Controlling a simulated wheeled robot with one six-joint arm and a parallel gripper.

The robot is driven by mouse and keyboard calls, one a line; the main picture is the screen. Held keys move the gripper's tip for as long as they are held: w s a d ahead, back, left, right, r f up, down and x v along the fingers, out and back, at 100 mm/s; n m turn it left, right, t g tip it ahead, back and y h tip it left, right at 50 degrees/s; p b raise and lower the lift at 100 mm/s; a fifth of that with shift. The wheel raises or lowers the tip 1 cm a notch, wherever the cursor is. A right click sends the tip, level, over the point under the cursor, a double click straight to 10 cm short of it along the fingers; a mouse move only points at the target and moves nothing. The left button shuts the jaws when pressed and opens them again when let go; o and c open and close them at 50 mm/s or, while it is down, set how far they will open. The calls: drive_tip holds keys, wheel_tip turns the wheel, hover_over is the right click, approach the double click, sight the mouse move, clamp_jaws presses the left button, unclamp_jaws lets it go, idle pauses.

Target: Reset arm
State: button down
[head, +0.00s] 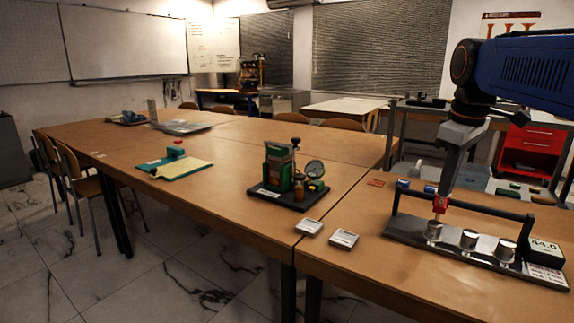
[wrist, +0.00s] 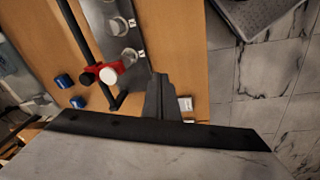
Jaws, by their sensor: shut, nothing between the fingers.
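My gripper (head: 442,188) points down at the right of the head view, its fingers together and empty. In the wrist view the dark fingers (wrist: 158,90) reach up beside the rig. The gauge rig (head: 400,226) has a dark base, a black bar (head: 470,207) and several silver cylinders, such as one (head: 469,239). A red piece (head: 440,204) sits at the bar near the left cylinder, just below my fingertips in the head view. In the wrist view the red piece (wrist: 104,67) carries a white disc and lies left of my fingers, apart from them.
A display reading about 44.0 (head: 545,248) stands at the rig's right end. Two small pale plates (head: 343,239) lie left of the rig. Blue caps (wrist: 64,81) lie behind the bar. A dial gauge stand (head: 287,190) and notebook (head: 178,166) are on the left table.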

drive_tip(key=s+a+f+m+t, duration=0.1)
drive_tip(key=s+a+f+m, duration=0.2)
drive_tip(key=s+f, duration=0.6)
drive_tip(key=s+a+f+m+t, duration=0.1)
drive_tip(key=s+a+f+m, duration=0.2)
drive_tip(key=s+f, duration=0.6)
wheel_tip(320, 180, down, 5)
drive_tip(key=shift+s+a+r+m+t, duration=0.1)
drive_tip(key=shift+s+a+m+t, duration=0.15)
drive_tip(key=shift+s+m+t, duration=0.2)
idle(1.5)
